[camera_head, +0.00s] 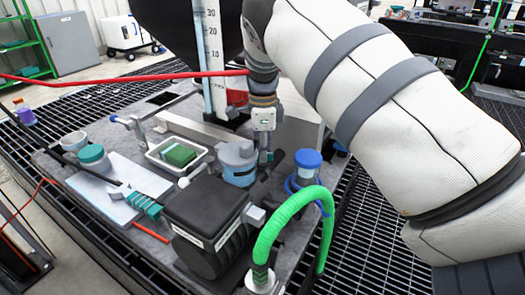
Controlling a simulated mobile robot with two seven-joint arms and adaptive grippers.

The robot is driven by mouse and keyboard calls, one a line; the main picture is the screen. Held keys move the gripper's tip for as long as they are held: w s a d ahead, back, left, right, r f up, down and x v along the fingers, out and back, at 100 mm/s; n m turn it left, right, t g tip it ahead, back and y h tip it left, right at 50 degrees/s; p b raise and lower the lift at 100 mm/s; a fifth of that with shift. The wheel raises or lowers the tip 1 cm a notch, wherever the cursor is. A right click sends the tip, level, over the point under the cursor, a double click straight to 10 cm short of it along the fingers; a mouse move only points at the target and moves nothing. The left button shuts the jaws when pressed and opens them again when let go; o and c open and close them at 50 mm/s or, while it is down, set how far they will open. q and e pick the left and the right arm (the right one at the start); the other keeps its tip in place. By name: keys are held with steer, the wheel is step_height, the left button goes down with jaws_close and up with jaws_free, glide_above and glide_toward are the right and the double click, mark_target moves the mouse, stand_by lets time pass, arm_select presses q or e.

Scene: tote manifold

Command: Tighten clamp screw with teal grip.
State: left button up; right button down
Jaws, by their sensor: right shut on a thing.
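A teal ribbed grip (146,204) lies at the left of the black pump-like block (205,222), at the end of a thin black rod. I cannot tell whether this grip belongs to the clamp screw. My right gripper (264,157) points down just right of the blue-banded jar (238,170). It is shut on a small dark part beside the jar, mostly hidden by the fingers. A small metal clamp-like fitting (137,128) with a bluish end stands at the far left of the bench. My left gripper is not in view.
A white tray with a green block (180,154) sits behind the black block. A blue-capped bottle (307,163) and a thick green hose (284,213) stand right of the gripper. A red line crosses above.

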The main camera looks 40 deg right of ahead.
steer(key=m, duration=0.6)
steer(key=shift+m, duration=0.4)
stand_by(0.3)
steer(key=c, duration=1.6)
jaws_free()
step_height(320, 180, up, 12)
